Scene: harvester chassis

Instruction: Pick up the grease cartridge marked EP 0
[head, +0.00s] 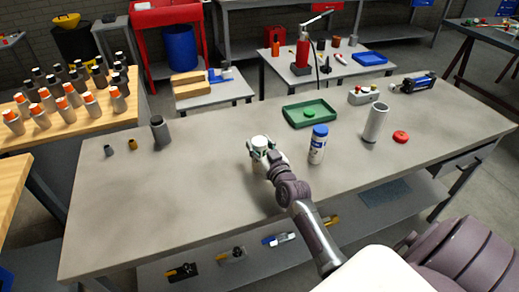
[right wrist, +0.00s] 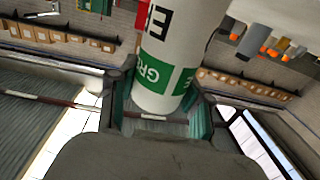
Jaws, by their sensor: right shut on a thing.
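My right gripper (head: 268,160) is shut on a white cartridge (head: 260,143) with a green band, over the grey workbench (head: 215,185). In the right wrist view the held cartridge (right wrist: 155,85) sits between the two fingers (right wrist: 160,115). Its green label shows the letters "GR" and a black marking beginning with "E"; the rest is hidden. I cannot tell whether it clears the bench top. A second white cartridge with a blue cap (head: 318,145) stands upright to the right, apart from the gripper. My left gripper is not in view.
On the bench stand a grey tube (head: 375,122), a red cap (head: 400,137), a green tray (head: 294,118), a grey box with buttons (head: 362,97) and a dark bottle (head: 159,131). The bench's left front is clear. Several orange-topped bottles stand on the wooden table (head: 130,110).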

